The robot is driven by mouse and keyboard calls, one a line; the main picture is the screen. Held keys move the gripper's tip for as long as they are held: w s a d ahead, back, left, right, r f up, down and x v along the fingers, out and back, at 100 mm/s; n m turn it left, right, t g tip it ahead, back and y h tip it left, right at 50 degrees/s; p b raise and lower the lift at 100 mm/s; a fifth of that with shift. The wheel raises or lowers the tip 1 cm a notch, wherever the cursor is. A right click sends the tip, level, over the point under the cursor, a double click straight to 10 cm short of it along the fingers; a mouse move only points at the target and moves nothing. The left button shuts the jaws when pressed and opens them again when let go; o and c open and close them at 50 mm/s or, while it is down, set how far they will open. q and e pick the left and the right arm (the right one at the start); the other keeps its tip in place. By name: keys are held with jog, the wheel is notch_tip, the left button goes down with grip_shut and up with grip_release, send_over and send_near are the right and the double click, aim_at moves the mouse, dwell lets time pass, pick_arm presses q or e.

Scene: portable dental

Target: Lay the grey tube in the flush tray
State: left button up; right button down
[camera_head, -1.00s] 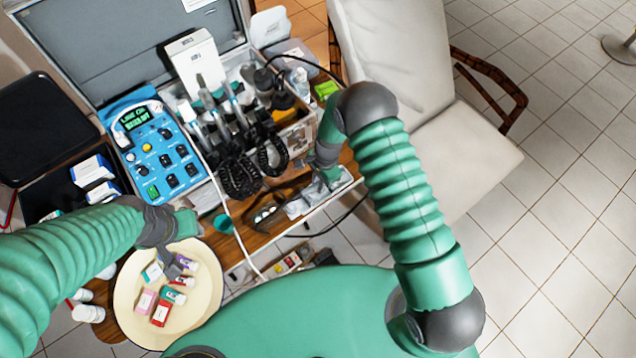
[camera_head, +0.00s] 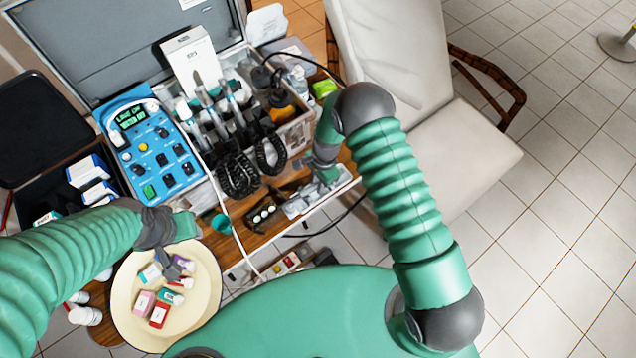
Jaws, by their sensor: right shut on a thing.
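My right gripper (camera_head: 326,176) is low over the pale grey flush tray (camera_head: 344,180) at the front right edge of the wooden table. It is shut on a small grey thing that seems to be the grey tube. The fingers and wrist hide most of it, so I cannot tell whether it touches the tray. My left gripper (camera_head: 190,226) is at the left, above the table edge between the blue unit and the cream dish.
A blue control unit (camera_head: 150,150), a box of handpieces with coiled black hoses (camera_head: 238,176) and a teal cup (camera_head: 221,223) stand near. Dark glasses (camera_head: 262,213) lie left of the tray. A cream round dish (camera_head: 203,300) holds several small boxes and bottles. A white cable crosses the table.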

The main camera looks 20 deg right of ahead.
jog(key=shift+a, duration=0.1)
jog(key=c, duration=1.3)
grip_release()
jog(key=shift+o, duration=0.2)
jog(key=r+p, duration=0.4)
jog(key=r, duration=0.1)
jog(key=d+r+p, duration=0.1)
jog(key=r, duration=0.2)
jog(key=shift+w+p, duration=0.2)
jog(key=shift+p, duration=0.2)
jog(key=shift+f, duration=0.1)
